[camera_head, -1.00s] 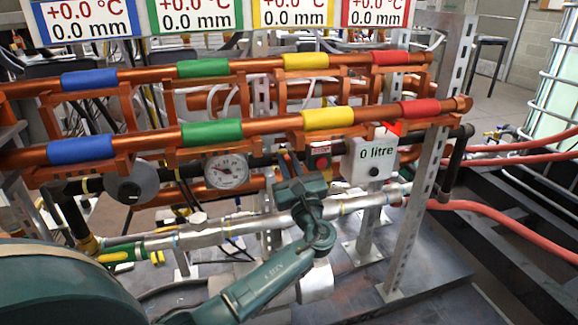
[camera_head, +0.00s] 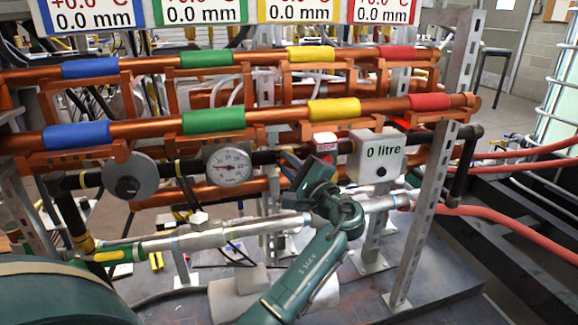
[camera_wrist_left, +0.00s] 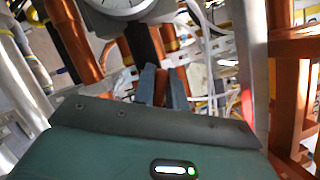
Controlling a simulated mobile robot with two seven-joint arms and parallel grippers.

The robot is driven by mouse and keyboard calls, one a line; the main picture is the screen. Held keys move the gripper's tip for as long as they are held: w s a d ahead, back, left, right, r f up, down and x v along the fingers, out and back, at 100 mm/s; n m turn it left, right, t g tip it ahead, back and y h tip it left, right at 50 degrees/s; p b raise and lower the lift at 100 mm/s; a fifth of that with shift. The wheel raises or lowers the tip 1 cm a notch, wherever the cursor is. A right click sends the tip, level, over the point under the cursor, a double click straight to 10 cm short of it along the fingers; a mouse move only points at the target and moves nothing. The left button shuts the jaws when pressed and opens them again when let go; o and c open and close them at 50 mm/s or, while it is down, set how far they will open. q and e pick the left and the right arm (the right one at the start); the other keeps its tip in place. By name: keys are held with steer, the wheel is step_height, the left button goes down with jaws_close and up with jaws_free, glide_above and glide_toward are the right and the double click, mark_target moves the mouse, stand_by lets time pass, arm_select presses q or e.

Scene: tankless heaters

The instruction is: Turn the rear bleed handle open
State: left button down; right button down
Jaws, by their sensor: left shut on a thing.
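My left gripper (camera_head: 292,165) reaches in past the front pipes, between the round gauge and the white box. Its two dark fingers point up and to the left. In the left wrist view the fingers of my left gripper (camera_wrist_left: 165,88) are close together with a narrow red-brown piece (camera_wrist_left: 179,78) between them, which seems to be the rear bleed handle. Most of this piece is hidden by the fingers, so its angle is hard to tell. In the head view it is hidden behind the gripper. My right gripper is not in view.
A gauge (camera_head: 229,166) is on the left. Copper pipes with coloured sleeves run above; a silver pipe (camera_head: 245,232) runs below. A steel post (camera_head: 431,215) stands right.

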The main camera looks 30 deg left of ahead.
arm_select(q)
steer(key=shift+s+f+n+g+h, duration=0.15)
steer(key=shift+n+g+h, duration=0.1)
steer(key=shift+n, duration=0.55)
steer(key=shift+w+f+n+g+h, duration=0.1)
steer(key=shift+n+g+h, duration=0.15)
steer(key=shift+n, duration=0.55)
steer(key=shift+s+f+n+g+h, duration=0.1)
steer(key=shift+f+n+g+h, duration=0.15)
steer(key=shift+n, duration=0.55)
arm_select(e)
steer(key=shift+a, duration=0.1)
arm_select(q)
steer(key=shift+r, duration=0.1)
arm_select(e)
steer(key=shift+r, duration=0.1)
arm_select(q)
steer(key=c, duration=1.4)
jaws_free()
steer(key=shift+c, duration=0.2)
steer(key=shift+d, duration=0.35)
steer(key=p+v, duration=0.2)
steer(key=v, duration=1)
steer(key=shift+d, duration=0.2)
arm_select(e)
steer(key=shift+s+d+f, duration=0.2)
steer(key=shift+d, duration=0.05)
arm_select(q)
steer(key=shift+s, duration=0.1)
